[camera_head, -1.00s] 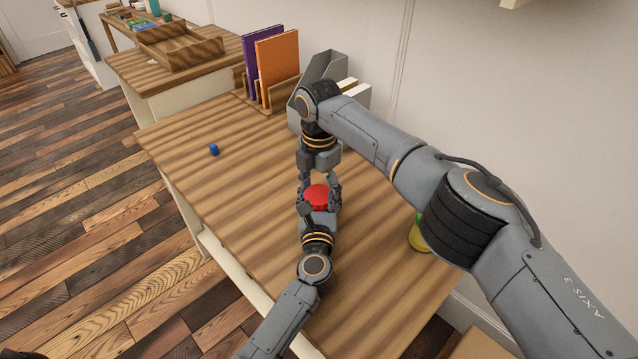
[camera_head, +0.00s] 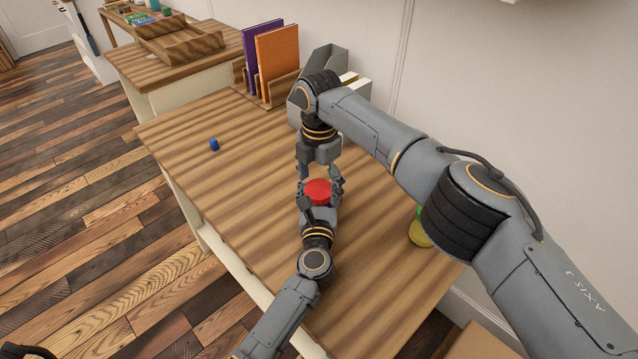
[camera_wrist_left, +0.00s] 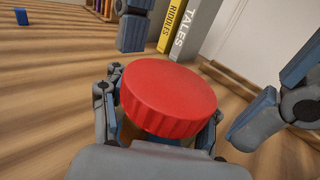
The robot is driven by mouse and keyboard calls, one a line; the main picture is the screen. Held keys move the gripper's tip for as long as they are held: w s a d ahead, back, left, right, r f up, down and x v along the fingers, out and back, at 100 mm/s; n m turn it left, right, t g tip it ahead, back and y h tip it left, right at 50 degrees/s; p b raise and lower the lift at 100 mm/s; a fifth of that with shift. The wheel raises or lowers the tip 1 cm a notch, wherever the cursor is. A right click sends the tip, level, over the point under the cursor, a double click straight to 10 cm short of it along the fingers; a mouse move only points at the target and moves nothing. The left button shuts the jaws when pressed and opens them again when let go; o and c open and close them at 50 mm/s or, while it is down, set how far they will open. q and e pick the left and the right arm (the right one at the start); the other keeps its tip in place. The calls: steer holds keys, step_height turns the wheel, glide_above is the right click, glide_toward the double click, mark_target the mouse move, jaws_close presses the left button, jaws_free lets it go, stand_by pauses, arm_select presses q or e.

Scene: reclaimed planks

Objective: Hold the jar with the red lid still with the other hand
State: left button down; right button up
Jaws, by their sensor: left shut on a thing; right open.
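The jar with the red lid (camera_head: 318,190) stands on the wooden table, its body mostly hidden. In the left wrist view the ribbed red lid (camera_wrist_left: 168,97) fills the middle. My left gripper (camera_head: 318,207) comes from the near side and is shut on the jar below the lid. My right gripper (camera_head: 320,180) points down over the jar from the far side. It is open, its fingers apart on either side of the lid. In the left wrist view these fingers stand clear of the lid.
A small blue block (camera_head: 214,145) lies on the table (camera_head: 230,200) to the left. Purple and orange books (camera_head: 278,62) and a grey file holder (camera_head: 325,65) stand at the back. A yellow-green thing (camera_head: 420,235) is partly hidden by my right arm.

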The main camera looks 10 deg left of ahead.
steer(key=shift+r, duration=2)
steer(key=o, duration=0.4)
step_height(320, 180, up, 12)
steer(key=shift+w, duration=0.1)
arm_select(q)
steer(key=shift+c, duration=1.5)
jaws_free()
